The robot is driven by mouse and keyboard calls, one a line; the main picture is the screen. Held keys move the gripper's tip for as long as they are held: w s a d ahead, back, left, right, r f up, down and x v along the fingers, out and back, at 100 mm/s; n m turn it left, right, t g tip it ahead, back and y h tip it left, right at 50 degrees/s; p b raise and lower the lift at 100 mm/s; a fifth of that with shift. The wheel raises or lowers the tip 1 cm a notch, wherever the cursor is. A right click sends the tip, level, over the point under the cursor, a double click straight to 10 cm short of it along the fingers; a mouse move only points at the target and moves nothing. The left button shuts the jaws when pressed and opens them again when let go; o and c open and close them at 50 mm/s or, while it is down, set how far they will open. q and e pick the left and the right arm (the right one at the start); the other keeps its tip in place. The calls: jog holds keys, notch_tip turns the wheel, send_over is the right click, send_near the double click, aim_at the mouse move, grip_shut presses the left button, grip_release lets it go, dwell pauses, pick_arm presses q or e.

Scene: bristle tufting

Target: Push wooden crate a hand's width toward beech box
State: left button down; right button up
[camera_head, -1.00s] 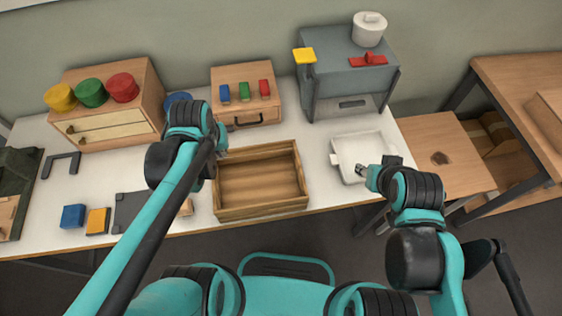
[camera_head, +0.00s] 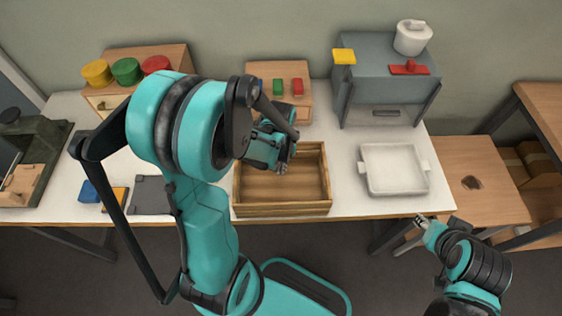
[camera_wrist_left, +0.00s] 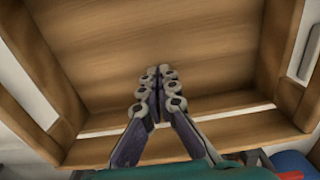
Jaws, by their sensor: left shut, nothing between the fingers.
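The wooden crate (camera_head: 284,207) is an open, shallow brown box near the front edge of the white table. Its floor also fills much of the left wrist view (camera_wrist_left: 200,50). My left gripper (camera_head: 283,168) is shut and empty over the crate's back part; contact is unclear. Its closed fingers show in the left wrist view (camera_wrist_left: 160,88). A pale wooden box with a drawer (camera_head: 296,72) stands behind the crate, partly hidden by my left arm. Another pale chest (camera_head: 178,55) stands at the back left; I cannot tell which is the beech box. My right gripper (camera_head: 421,222) is by the table's front edge.
A white tray (camera_head: 396,185) lies right of the crate, with a grey oven-like unit (camera_head: 385,115) behind it. Blue (camera_head: 88,191) and orange (camera_head: 117,194) blocks and a dark plate (camera_head: 151,197) lie at the front left. Free tabletop lies between crate and tray.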

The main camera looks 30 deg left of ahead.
pick_arm(q)
jog(key=shift+w+a+f+b, duration=0.25)
jog(key=shift+w+a, duration=0.3)
jog(key=shift+w, duration=0.3)
jog(key=shift+w+a+f+b, duration=0.15)
jog(key=shift+w+a+b, duration=0.1)
jog(key=shift+w+a, duration=0.4)
jog(key=shift+w+d, duration=0.15)
jog(key=shift+w, duration=0.05)
jog(key=w+a, duration=0.1)
jog(key=w, duration=0.1)
jog(key=w+a, duration=0.2)
jog(key=w, duration=0.1)
jog(key=w+a, duration=0.2)
jog(key=w, duration=0.1)
jog(key=shift+s+d, duration=0.15)
jog(key=shift+s, duration=0.05)
